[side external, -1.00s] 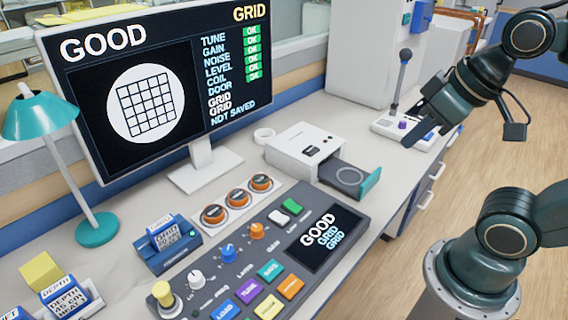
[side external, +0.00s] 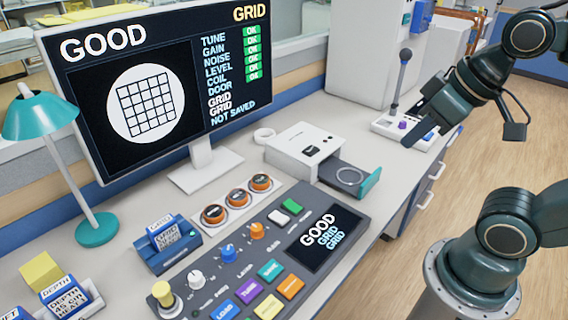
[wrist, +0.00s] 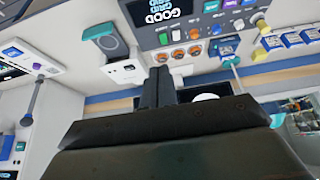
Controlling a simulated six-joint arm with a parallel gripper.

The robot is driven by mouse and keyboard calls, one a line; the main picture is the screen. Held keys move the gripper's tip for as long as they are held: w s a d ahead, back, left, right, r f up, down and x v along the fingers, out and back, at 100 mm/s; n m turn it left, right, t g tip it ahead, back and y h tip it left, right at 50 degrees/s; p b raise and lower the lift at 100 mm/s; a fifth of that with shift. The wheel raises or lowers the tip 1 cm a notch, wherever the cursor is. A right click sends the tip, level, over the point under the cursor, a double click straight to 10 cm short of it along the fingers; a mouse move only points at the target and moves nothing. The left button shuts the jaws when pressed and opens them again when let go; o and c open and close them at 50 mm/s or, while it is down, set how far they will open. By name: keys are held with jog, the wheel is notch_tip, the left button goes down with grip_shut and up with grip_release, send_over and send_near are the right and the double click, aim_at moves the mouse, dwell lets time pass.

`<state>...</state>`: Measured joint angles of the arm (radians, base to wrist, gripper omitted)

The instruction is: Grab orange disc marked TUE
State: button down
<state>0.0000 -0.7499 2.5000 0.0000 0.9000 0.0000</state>
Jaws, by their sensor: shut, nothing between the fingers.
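Three orange discs with dark tops sit in a row on a white holder: a near one (side external: 214,214), a middle one (side external: 238,198) and a far one (side external: 262,182). Their markings are too small to read, so I cannot tell which says TUE. The row also shows small in the wrist view, with its middle disc (wrist: 178,53) beyond the fingertips. My gripper (side external: 422,135) is shut and empty, raised near the desk's right end, well apart from the discs. In the wrist view my gripper's fingers (wrist: 158,75) are together.
A white drive box (side external: 303,146) has its tray (side external: 348,178) out, with an empty round recess. A control console (side external: 262,262) stands in front of the discs. A microphone (side external: 398,95) stands by my gripper. A monitor (side external: 150,85) and teal lamp (side external: 95,228) are behind and left.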

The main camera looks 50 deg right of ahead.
jog(key=c, duration=0.5)
grip_release()
